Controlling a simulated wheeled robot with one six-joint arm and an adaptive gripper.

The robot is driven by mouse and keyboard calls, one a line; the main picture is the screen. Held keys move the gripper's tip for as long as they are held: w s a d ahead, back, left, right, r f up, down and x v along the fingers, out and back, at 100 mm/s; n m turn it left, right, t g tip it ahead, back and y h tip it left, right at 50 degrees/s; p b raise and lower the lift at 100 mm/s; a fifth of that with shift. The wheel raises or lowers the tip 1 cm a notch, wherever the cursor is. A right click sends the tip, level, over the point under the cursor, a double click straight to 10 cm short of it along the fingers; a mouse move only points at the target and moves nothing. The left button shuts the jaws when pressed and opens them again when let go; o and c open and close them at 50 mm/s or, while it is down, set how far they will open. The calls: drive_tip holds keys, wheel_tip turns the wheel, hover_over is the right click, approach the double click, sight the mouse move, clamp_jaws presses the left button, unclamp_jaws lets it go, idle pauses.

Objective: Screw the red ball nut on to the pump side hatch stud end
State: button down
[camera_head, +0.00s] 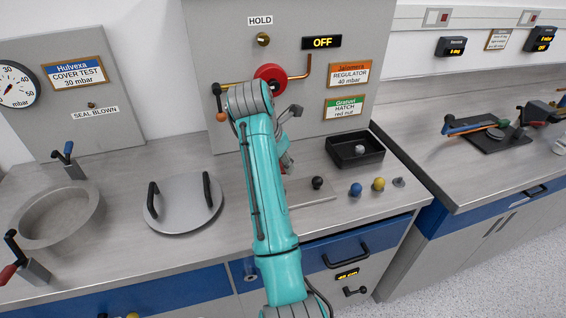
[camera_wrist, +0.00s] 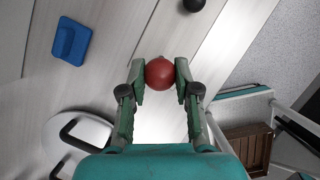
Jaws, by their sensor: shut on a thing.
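The red ball nut (camera_wrist: 159,73) is held between the two fingertips of my gripper (camera_wrist: 160,80) in the wrist view. In the head view my arm largely hides the gripper and the nut; only a little red shows beside the arm. A round grey hatch lid (camera_head: 172,215) with two black handles lies on the bench left of my arm; it also shows in the wrist view (camera_wrist: 92,128). An open round ring (camera_head: 22,230) is further left, between two swing clamps (camera_head: 75,172) (camera_head: 36,272). I cannot tell which part is the pump side stud end.
Black (camera_head: 317,182), blue (camera_head: 355,189) and yellow (camera_head: 378,183) balls stand right of my arm. A black tray (camera_head: 340,160) is behind them. A red handwheel (camera_head: 270,73) and copper pipe are on the back panel. A green sign (camera_head: 345,107) reads hatch, red nut.

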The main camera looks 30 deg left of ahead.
drive_tip(key=shift+f, duration=0.1)
drive_tip(key=shift+d+f, duration=0.1)
drive_tip(key=shift+f, duration=2.65)
drive_tip(key=shift+f, duration=1.4)
drive_tip(key=c, duration=0.8)
unclamp_jaws()
drive_tip(key=shift+o, duration=0.2)
